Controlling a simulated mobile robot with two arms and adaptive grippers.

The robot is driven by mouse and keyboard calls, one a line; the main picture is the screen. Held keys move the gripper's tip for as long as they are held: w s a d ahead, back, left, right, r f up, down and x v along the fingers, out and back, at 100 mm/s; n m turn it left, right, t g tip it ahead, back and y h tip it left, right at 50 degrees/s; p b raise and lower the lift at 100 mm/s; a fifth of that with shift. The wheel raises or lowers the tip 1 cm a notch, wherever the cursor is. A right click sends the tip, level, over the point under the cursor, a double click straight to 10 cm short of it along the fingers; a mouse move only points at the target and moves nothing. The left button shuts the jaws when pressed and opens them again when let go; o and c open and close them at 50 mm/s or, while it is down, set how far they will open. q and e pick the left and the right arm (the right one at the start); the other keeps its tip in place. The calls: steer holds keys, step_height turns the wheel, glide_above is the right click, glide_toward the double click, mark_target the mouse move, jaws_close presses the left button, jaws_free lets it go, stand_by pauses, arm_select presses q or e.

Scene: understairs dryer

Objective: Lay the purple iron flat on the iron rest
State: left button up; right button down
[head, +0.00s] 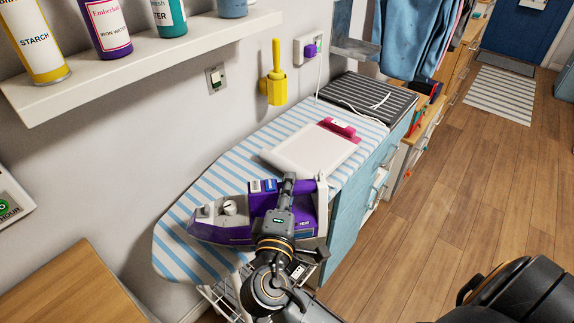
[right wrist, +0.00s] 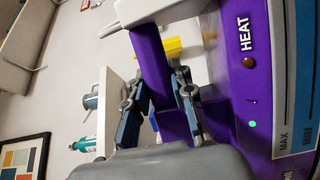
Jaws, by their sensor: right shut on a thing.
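The purple iron (head: 230,234) is over the near end of the blue-and-white striped ironing board (head: 205,262), its nose to the left. My right gripper (head: 284,192) is shut on its handle from above. The right wrist view shows the purple handle (right wrist: 152,62) between the two fingers (right wrist: 160,100), with the HEAT side (right wrist: 235,90) beside them. I cannot tell whether the sole touches the board. A dark ridged pad (head: 362,92) at the board's far end looks like the iron rest. A pale cord lies on it. My left gripper is not in view.
A white board with a magenta handle (head: 300,150) lies between the iron and the pad. A yellow brush in a holder (head: 275,88) hangs on the wall. A bottle shelf (head: 140,65) juts out upper left. Free wooden floor (head: 440,200) lies to the right.

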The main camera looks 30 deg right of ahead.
steer(key=s+a+f+n+t+y, duration=0.2)
steer(key=s+n+y, duration=0.5)
steer(key=y, duration=0.4)
steer(key=shift+s+a+f+n+t, duration=0.3)
steer(key=shift+s+a+t, duration=0.55)
steer(key=shift+a, duration=0.3)
steer(key=shift+w, duration=0.1)
